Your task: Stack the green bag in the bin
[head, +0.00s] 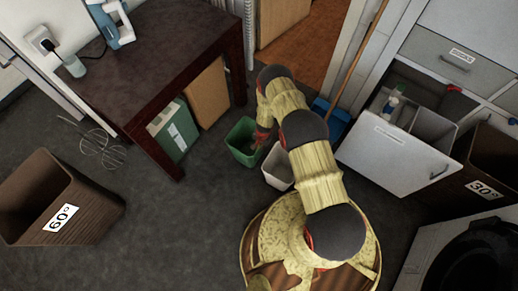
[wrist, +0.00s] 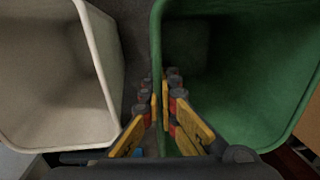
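A green open-topped bin (head: 241,147) stands on the floor near the table; I see no separate green bag. It fills the right of the wrist view (wrist: 240,125) and looks empty inside. A white bin (head: 277,171) stands close beside it, to the right in the head view, and at the left in the wrist view (wrist: 60,142); it also looks empty. My gripper (wrist: 164,98) points down at the green bin's edge nearest the white bin. Its fingers straddle that rim and look closed on it. The fingertips are mostly hidden by my arm in the head view.
A dark table (head: 150,50) stands at the left, with a green box file (head: 174,130) beneath it. Brown bins marked 60° (head: 50,195) and 30° (head: 492,160) stand left and right. An open drawer (head: 385,155) juts out at the right. A blue dustpan (head: 335,120) lies behind my arm. Floor at centre-left is clear.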

